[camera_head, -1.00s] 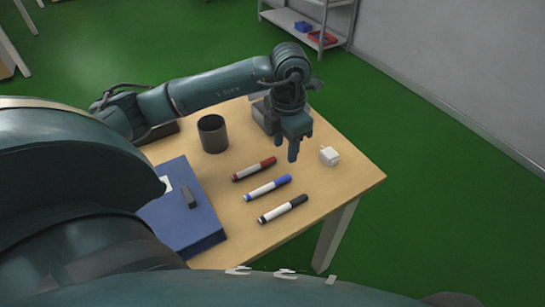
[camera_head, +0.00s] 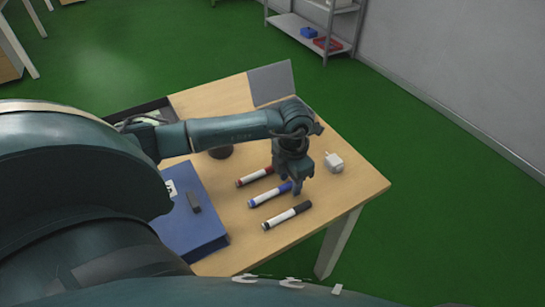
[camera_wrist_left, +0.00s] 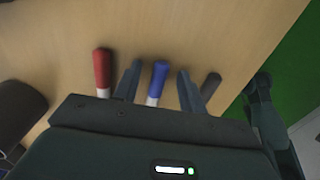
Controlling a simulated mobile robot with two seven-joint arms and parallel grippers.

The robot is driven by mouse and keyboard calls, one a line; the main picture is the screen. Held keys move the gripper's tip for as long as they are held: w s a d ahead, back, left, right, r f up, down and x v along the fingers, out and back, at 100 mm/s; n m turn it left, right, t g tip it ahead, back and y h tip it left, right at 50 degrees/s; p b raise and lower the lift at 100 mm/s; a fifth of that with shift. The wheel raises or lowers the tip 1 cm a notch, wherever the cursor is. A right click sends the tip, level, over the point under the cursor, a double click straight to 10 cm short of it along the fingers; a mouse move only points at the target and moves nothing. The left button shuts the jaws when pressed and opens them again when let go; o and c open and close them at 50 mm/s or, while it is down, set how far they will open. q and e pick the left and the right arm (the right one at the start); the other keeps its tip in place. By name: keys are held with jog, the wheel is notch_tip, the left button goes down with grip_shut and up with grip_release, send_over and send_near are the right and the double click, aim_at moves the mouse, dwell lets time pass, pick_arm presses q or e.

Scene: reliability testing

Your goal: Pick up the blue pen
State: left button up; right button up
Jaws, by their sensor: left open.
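The blue pen (camera_head: 269,194), a white marker with a blue cap, lies on the wooden table between the red pen (camera_head: 254,177) and the black pen (camera_head: 286,215). My left gripper (camera_head: 290,189) is open over the blue pen's capped end. In the left wrist view, the blue cap (camera_wrist_left: 159,74) shows between the two open fingers. The red cap (camera_wrist_left: 102,68) is just outside one finger and the dark cap (camera_wrist_left: 210,85) just outside the other. I cannot tell whether the fingers touch the blue pen.
A small white adapter (camera_head: 334,162) lies to the right. A dark cup (camera_head: 221,152) is partly hidden behind my arm. The table's front right corner is clear.

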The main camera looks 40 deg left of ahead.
pick_arm(q)
jog(key=shift+c, duration=0.4)
grip_shut()
jog(key=shift+r, duration=0.1)
